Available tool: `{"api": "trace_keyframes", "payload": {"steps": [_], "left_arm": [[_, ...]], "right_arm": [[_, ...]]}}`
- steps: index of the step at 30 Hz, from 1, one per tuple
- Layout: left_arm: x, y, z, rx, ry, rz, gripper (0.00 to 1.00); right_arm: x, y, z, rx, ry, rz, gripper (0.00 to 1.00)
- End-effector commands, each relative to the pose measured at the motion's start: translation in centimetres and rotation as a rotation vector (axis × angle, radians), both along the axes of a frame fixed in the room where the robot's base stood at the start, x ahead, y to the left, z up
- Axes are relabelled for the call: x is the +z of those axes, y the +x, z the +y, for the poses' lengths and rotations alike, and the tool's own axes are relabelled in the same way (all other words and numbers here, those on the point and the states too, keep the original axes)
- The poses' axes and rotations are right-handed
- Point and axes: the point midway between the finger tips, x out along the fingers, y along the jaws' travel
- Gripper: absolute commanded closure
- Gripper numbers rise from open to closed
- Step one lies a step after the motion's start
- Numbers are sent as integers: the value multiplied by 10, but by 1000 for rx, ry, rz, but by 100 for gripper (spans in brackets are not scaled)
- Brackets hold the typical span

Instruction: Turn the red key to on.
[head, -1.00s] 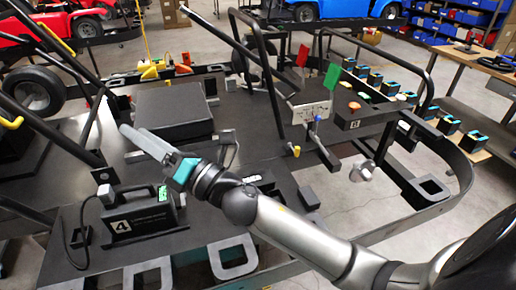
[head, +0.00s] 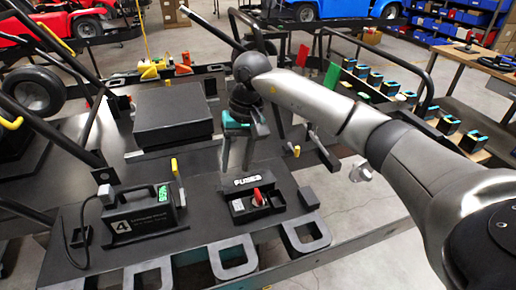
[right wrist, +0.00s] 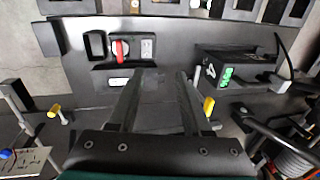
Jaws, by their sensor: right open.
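The red key (head: 258,197) sits in a small black switch box on the near deck, just in front of the white FUSES label (head: 247,180). In the right wrist view the red key (right wrist: 120,49) shows against a pale round face, left of the fingers. My right gripper (head: 236,168) points down, open and empty, behind and slightly left of the box, apart from the key. Its two fingers (right wrist: 162,75) stand apart in the right wrist view. My left gripper is in neither view.
A black case marked 4 (head: 145,215) with a green display stands left of the key. A yellow-handled lever (head: 175,168) rises behind that case. A flat black box (head: 174,110) lies farther back. A small black block (head: 307,197) is right of the key.

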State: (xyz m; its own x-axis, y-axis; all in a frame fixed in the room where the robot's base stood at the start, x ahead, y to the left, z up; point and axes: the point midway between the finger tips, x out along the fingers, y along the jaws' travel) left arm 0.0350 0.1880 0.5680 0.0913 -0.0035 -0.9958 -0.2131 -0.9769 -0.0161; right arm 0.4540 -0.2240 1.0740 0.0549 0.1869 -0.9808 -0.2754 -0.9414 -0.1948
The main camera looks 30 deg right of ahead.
Motion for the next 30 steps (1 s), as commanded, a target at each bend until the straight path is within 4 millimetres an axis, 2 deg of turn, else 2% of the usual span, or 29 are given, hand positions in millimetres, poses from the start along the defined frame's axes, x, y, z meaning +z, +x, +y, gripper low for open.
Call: {"api": "trace_keyframes", "payload": {"steps": [1,4,7,11,30], "left_arm": [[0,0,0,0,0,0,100],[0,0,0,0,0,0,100],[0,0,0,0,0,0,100],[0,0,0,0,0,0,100],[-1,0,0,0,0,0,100]], "right_arm": [[6,-1,-20,15,-67,10,51],[12,-4,-44,38,-153,35,51],[14,-6,-54,48,-189,51,51],[4,-7,-56,50,-195,55,51],[-114,-8,-54,49,-189,55,51]]}}
